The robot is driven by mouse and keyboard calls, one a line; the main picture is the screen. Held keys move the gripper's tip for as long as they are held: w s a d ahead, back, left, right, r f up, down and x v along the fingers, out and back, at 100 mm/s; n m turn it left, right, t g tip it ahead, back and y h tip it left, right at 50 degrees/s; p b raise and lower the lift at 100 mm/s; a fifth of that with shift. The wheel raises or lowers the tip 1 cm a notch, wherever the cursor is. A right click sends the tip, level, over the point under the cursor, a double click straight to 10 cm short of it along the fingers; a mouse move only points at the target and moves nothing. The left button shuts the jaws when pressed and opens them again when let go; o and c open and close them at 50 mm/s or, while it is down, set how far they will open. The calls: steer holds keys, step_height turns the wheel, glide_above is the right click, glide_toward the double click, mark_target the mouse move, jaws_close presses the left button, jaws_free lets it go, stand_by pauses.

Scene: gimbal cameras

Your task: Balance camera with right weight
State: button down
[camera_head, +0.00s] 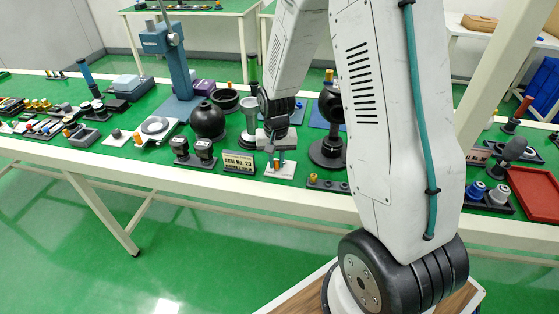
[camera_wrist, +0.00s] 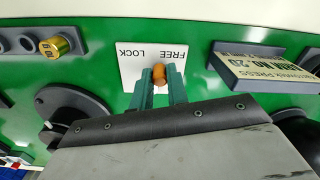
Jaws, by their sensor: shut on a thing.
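A white plate (camera_wrist: 128,72) lies on the green table top and carries the words LOCK and FREE. An orange knob (camera_wrist: 159,75) stands on it near the middle, slightly towards FREE. My gripper (camera_wrist: 161,84) is shut with its teal fingers on the knob's two sides. In the head view my gripper (camera_head: 278,163) reaches down to the same plate (camera_head: 283,172). A dark rack (camera_wrist: 26,41) holds a brass weight (camera_wrist: 61,46) to the left in the wrist view. A black rounded device (camera_head: 329,150), possibly the camera, stands right of the gripper, partly hidden by my arm.
A sign (camera_head: 239,162) reading No. 20 stands left of the plate, close to two small dark devices (camera_head: 192,151). A black ball (camera_head: 208,121) and a grey pedestal (camera_head: 249,125) stand behind. A red tray (camera_head: 535,193) lies far right. The table is crowded.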

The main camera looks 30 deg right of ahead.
steer(key=shift+w+a+m, duration=0.1)
steer(key=shift+w+m, duration=0.3)
steer(key=shift+m, duration=0.7)
steer(key=c, duration=1.4)
jaws_free()
steer(key=shift+o, duration=0.2)
step_height(320, 180, up, 8)
